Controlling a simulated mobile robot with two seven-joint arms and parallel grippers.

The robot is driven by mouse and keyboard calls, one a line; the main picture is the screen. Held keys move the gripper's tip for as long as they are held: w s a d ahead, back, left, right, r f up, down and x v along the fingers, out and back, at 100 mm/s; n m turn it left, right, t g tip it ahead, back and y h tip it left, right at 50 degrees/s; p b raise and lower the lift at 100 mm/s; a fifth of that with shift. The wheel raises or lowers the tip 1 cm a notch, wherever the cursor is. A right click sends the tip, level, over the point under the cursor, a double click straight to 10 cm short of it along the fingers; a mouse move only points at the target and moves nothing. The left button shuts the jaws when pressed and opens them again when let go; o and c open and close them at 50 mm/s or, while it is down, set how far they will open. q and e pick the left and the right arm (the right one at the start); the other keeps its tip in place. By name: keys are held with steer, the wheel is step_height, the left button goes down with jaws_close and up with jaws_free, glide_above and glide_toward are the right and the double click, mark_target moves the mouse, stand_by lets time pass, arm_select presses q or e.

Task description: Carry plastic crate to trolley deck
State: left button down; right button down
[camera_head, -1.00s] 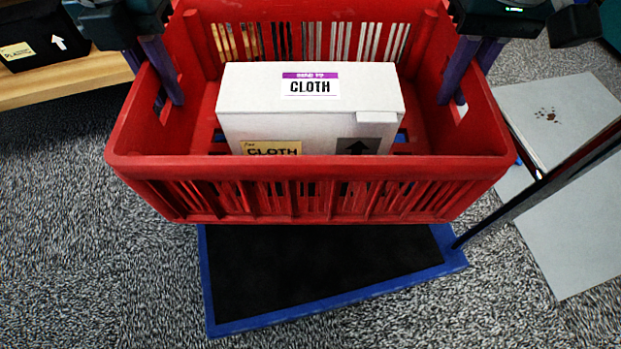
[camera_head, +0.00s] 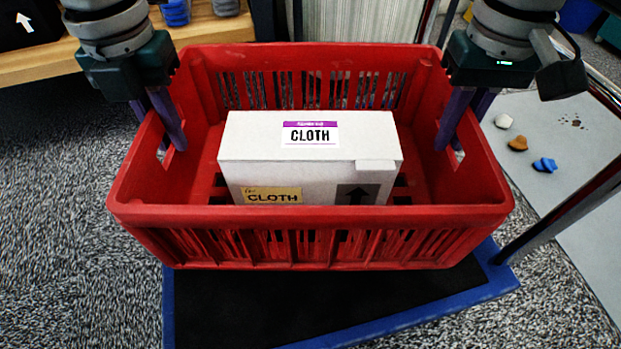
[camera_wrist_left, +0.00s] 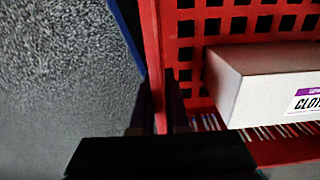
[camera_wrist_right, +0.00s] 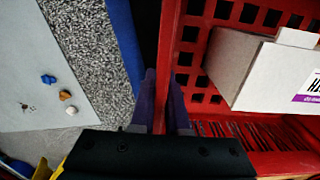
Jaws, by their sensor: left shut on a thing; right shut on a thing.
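The red plastic crate (camera_head: 310,222) is held between my two grippers, over the trolley deck. It holds a white box labelled CLOTH (camera_head: 275,150). My left gripper (camera_head: 165,125) is shut on the crate's left wall, one finger on each side of it, as the left wrist view (camera_wrist_left: 160,105) shows. My right gripper (camera_head: 458,118) is shut on the right wall in the same way, also seen in the right wrist view (camera_wrist_right: 162,100). The trolley deck (camera_head: 490,290) is black with a blue rim. The crate hides its far part, and the gap between them is hard to judge.
A dark trolley post (camera_head: 565,215) rises at the right. Beyond it is a pale grey panel (camera_head: 555,160) with several small lumps on it. A wooden bench (camera_head: 215,28) with a black box (camera_head: 25,25) stands at the back left. Grey carpet surrounds the deck.

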mark_target(179, 155)
arm_select(q)
steer(key=shift+f, duration=0.1)
arm_select(e)
steer(key=shift+f, duration=0.1)
